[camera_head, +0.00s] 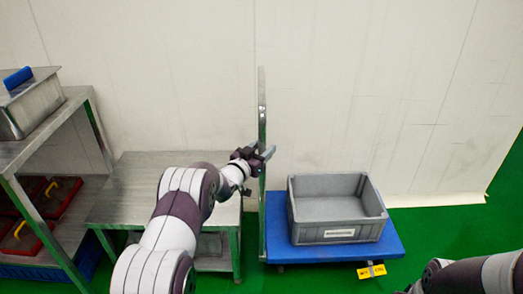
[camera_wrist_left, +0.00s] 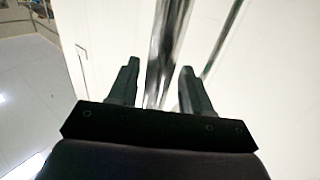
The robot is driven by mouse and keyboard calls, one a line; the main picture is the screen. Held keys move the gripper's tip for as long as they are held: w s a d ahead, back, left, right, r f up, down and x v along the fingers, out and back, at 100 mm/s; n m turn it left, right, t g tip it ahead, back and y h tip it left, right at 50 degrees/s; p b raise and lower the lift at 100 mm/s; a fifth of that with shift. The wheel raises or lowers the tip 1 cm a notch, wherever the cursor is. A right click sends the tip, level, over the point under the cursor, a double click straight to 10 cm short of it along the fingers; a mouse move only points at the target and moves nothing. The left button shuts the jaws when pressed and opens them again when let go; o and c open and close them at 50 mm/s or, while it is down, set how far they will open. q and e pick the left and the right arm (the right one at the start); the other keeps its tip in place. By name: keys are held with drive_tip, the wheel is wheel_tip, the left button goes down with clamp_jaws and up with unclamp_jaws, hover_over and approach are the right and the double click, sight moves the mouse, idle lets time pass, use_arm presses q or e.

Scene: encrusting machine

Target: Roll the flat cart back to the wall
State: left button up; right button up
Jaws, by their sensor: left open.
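The flat cart has a blue deck (camera_head: 275,225) and stands on the green floor near the white wall (camera_head: 370,80). Its upright metal handle (camera_head: 262,110) rises at the deck's left end. My left gripper (camera_head: 268,153) is at the handle, partway up. In the left wrist view, my open left gripper (camera_wrist_left: 157,85) has a finger on each side of the shiny handle post (camera_wrist_left: 165,50). Gaps show beside the post. A grey crate (camera_head: 325,235) sits on the deck. My right arm enters at the lower right; its fingertips are not clearly visible.
A low metal table (camera_head: 135,175) stands left of the cart, close to the handle. A metal shelf (camera_head: 75,98) with a steel container (camera_head: 35,105) and red trays (camera_head: 60,197) is further left. Green floor is clear to the right.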

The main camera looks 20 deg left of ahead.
use_arm(q)
drive_tip(key=p+v, duration=0.2)
drive_tip(key=v, duration=1)
drive_tip(key=shift+s+p, duration=0.3)
drive_tip(key=shift+s, duration=0.05)
drive_tip(key=shift+a, duration=0.1)
